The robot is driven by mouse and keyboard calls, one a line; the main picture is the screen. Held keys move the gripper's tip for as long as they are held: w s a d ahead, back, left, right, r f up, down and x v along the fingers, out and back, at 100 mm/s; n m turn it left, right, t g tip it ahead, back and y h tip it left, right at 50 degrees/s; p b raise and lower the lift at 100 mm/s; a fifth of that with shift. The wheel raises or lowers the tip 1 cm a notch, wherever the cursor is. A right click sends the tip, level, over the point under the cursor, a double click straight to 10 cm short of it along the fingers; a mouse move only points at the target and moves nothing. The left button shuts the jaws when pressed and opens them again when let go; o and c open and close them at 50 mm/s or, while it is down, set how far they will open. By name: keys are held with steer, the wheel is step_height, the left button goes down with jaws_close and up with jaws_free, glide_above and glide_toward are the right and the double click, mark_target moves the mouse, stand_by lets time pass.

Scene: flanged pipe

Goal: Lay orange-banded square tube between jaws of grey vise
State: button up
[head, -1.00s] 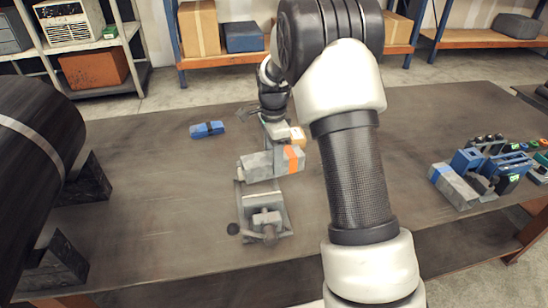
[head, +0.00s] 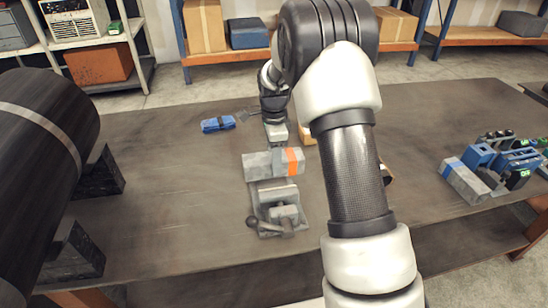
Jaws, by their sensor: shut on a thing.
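The grey square tube (head: 258,166) with an orange band near its right end lies crosswise and nearly level at the back of the grey vise (head: 280,213). My gripper (head: 275,146) reaches down behind the tube's middle and is shut on it. The fingertips are hidden behind the tube. The vise's near part, with its screw and handle, shows in front of the tube. The tube covers the far part of the vise, so I cannot tell whether it is between the jaws or above them.
A blue object (head: 217,124) lies behind and left of the vise. A yellowish block (head: 306,134) is partly hidden behind my arm. A blue-banded grey tube (head: 462,180) and blue fixtures (head: 512,160) stand at right. A large dark pipe (head: 40,150) fills the left. Bare tabletop lies left of the vise.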

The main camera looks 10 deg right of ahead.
steer(key=shift+f+b, duration=1.9)
steer(key=shift+f, duration=1.5)
steer(key=o, duration=1.6)
steer(key=shift+f, duration=0.1)
steer(key=shift+c, duration=0.2)
step_height(320, 180, up, 18)
steer(key=shift+f+p, duration=0.15)
steer(key=shift+p, duration=0.2)
